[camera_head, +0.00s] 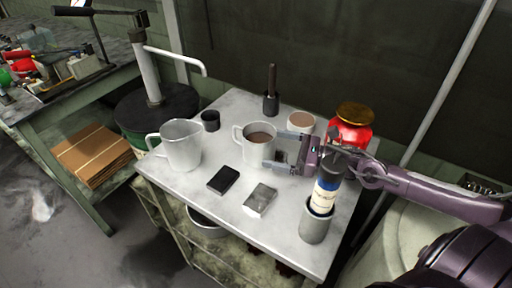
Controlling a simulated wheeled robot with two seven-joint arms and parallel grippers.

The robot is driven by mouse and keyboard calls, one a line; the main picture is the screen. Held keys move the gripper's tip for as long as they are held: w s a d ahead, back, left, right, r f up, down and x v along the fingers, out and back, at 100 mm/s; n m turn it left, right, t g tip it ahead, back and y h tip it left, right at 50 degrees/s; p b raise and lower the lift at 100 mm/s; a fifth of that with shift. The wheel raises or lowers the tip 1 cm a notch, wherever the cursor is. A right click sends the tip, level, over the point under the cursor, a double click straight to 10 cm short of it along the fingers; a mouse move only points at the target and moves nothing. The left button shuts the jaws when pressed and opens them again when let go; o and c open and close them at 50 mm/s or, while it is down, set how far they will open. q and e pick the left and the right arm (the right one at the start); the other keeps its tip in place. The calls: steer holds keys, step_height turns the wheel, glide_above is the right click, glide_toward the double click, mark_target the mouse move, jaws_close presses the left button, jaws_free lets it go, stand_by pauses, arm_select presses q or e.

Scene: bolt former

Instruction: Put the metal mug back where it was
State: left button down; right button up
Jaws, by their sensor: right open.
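A light grey mug (259,145) with brown contents stands upright near the middle of the table, its handle to the left. A larger grey mug (181,147) with a handle on its left stands upright at the table's left side. I cannot tell for sure which one is the metal mug. My right gripper (282,150) reaches in from the right and is open at the right side of the mug with brown contents. Its fingers overlap that mug's right edge in the picture; I cannot tell whether they touch it. My left gripper is not in view.
The white table (185,185) also holds a small dark cup (210,121), a black block (223,180), a grey block (260,199), a white cup (300,122), a red jar (350,130) and a grey holder (316,222) with a bottle. The front left table edge is clear.

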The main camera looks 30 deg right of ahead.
steer(key=shift+x, duration=2.85)
steer(key=shift+c, duration=0.3)
steer(key=c, duration=1.1)
